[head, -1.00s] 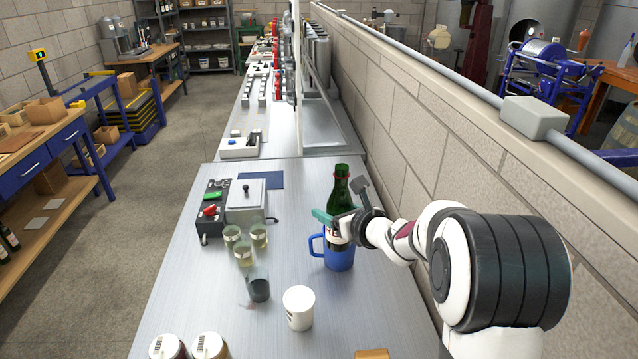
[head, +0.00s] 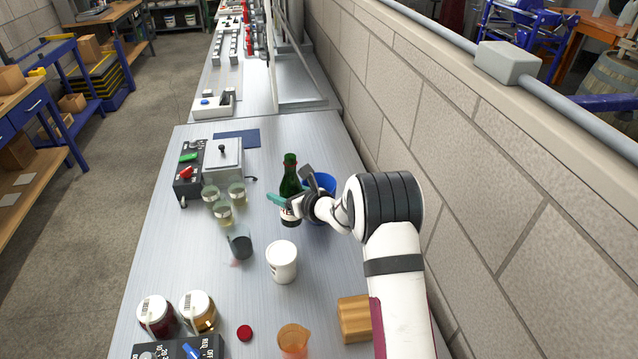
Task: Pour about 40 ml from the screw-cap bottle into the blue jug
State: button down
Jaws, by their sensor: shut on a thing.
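The screw-cap bottle (head: 289,183), dark green with a pale label low down, stands upright in my gripper (head: 283,203). My gripper is shut on it, with a teal finger showing across its lower part. I cannot tell whether its base touches the bench. The blue jug (head: 321,181) is just right of the bottle, partly hidden behind my gripper and wrist. Its contents are not visible.
Several small glasses (head: 224,214) and a dark glass (head: 239,243) stand left of the bottle. A white tub (head: 282,263), wooden block (head: 355,319), orange beaker (head: 293,341) and red cap (head: 244,333) are nearer. A block wall (head: 480,190) bounds the right.

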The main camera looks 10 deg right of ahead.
aim_at(284, 192)
jog(key=shift+s+a+m+g+y, duration=0.1)
jog(key=shift+a+m+g+y, duration=0.05)
jog(key=shift+m+g+y, duration=0.8)
jog(key=shift+f+m+g+y, duration=0.25)
jog(key=shift+m+g+y, duration=0.15)
jog(key=shift+m, duration=0.75)
jog(key=shift+s+a+r+m+g+y, duration=0.25)
jog(key=shift+s+a+r+m+y, duration=0.1)
jog(key=shift+r+m, duration=0.2)
jog(key=shift+s+a+r+m+g+y, duration=0.15)
jog(key=shift+a+r+m+g+y, duration=0.15)
jog(key=shift+m+y, duration=0.45)
jog(key=shift+s+a+r+m+g+y, duration=0.1)
jog(key=shift+s+r+m+g+y, duration=0.25)
jog(key=shift+m, duration=0.6)
jog(key=shift+a+r+m+g+y, duration=0.15)
jog(key=shift+m+g+y, duration=0.2)
jog(key=shift+m+y, duration=0.45)
jog(key=shift+r+m+b, duration=0.35)
jog(key=shift+r, duration=0.15)
jog(key=shift+s+a, duration=0.35)
